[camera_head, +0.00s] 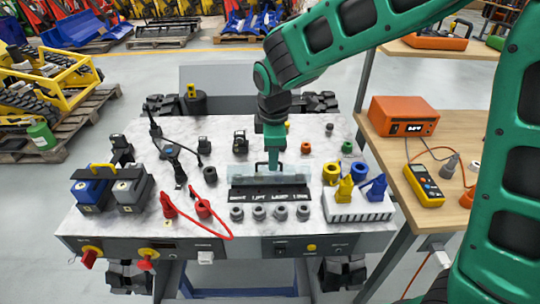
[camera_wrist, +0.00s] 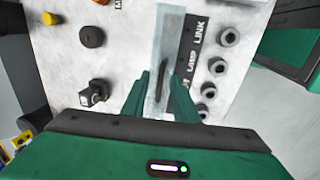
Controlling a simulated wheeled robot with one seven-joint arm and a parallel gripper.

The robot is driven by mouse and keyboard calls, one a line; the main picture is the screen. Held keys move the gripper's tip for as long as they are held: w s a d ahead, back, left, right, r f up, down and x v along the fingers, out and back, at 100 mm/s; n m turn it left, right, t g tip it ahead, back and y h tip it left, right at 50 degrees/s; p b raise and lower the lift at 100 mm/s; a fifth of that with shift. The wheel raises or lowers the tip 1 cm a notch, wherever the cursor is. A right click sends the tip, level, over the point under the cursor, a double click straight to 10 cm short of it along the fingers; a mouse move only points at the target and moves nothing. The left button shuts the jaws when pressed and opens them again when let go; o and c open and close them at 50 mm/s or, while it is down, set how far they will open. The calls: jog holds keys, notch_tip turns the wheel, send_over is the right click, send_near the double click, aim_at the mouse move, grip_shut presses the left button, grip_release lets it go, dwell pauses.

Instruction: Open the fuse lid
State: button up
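The fuse lid (camera_head: 242,181) is a pale, see-through bluish panel on the light worktop, with a dark handle (camera_head: 258,167) standing up from it. It looks closed and lies behind a dark labelled strip. The lid also shows in the wrist view (camera_wrist: 169,25), where the dark handle (camera_wrist: 162,68) lies between my fingers. My gripper (camera_head: 273,172) points down over the middle of the lid. In the wrist view my gripper (camera_wrist: 164,78) has its green fingers apart, one on each side of the handle, with a gap between them. Whether the fingertips touch the lid is hard to see.
Several grey round sockets (camera_head: 258,213) line the front of the labelled strip. A white block (camera_head: 352,210) with yellow and blue plugs stands right of it. Red plugs (camera_head: 203,208) with a looped cable lie left. Black knobs stand behind the lid.

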grip_shut()
dwell(1.4)
jog(key=shift+a, duration=0.2)
jog(key=shift+w+d, duration=0.1)
jog(key=shift+d, duration=0.05)
